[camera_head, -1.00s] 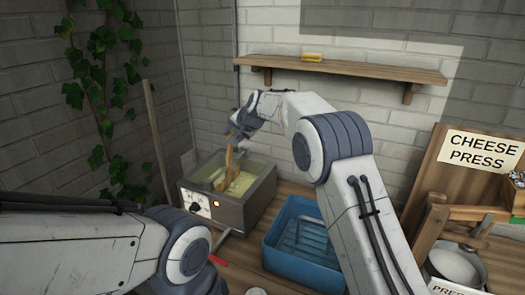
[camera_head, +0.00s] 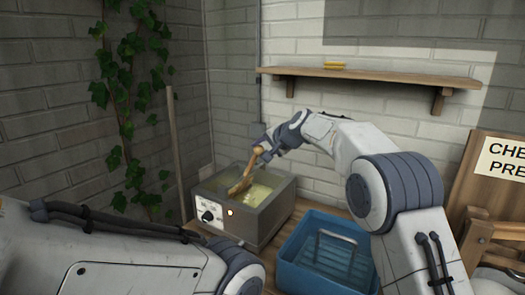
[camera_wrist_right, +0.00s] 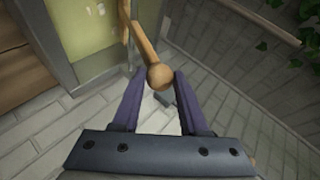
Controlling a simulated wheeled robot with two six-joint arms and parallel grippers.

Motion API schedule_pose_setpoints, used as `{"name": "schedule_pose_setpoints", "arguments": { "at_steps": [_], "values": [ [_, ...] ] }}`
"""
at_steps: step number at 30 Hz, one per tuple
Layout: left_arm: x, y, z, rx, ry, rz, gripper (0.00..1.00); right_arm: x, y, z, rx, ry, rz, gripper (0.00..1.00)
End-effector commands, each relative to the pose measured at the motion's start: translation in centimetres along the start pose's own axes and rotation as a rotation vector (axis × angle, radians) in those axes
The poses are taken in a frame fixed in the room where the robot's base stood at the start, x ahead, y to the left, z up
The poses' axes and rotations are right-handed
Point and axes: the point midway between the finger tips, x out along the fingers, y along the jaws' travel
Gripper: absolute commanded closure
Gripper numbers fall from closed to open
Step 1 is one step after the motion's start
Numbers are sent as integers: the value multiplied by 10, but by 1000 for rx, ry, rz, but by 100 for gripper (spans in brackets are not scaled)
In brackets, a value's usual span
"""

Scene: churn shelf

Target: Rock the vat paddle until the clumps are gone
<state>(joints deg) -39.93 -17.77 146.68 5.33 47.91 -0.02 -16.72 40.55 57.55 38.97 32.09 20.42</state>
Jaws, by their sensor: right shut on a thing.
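The grey vat (camera_head: 262,220) stands on the wooden surface against the wall, filled with yellowish liquid (camera_head: 262,188). A wooden paddle (camera_head: 243,184) stands in it, its handle tilted up to the right. My right gripper (camera_head: 263,152) is above the vat, shut on the upper handle. In the right wrist view the handle's round knob (camera_wrist_right: 160,77) sits between the fingers. That view shows a few pale bits (camera_wrist_right: 86,29) in the liquid; the rest of the surface is out of frame. Only my left arm shows, at lower left; its gripper is out of view.
A blue tub (camera_head: 300,262) stands close to the right of the vat. A wooden post (camera_head: 178,150) leans at the left, and the cheese press sign (camera_head: 503,160) is far right.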

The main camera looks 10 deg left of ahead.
Motion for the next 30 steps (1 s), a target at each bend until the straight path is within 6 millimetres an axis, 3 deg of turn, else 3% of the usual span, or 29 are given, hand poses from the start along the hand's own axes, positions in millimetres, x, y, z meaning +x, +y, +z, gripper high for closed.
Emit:
{"name": "schedule_pose_setpoints", "arguments": {
  "at_steps": [5,6,8,20,30],
  "values": [
    [0,0,0,0,0,0,50,3,6,2,0,-7,12,100],
    [0,0,0,0,0,0,50,3,6,2,1,-7,12,50],
    [0,0,0,0,0,0,50,3,6,2,1,-7,11,27],
    [3,0,0,0,0,0,50,-4,3,0,1,-2,5,27],
    [22,-2,1,0,0,0,50,-64,4,0,0,0,4,27]
  ]
}}
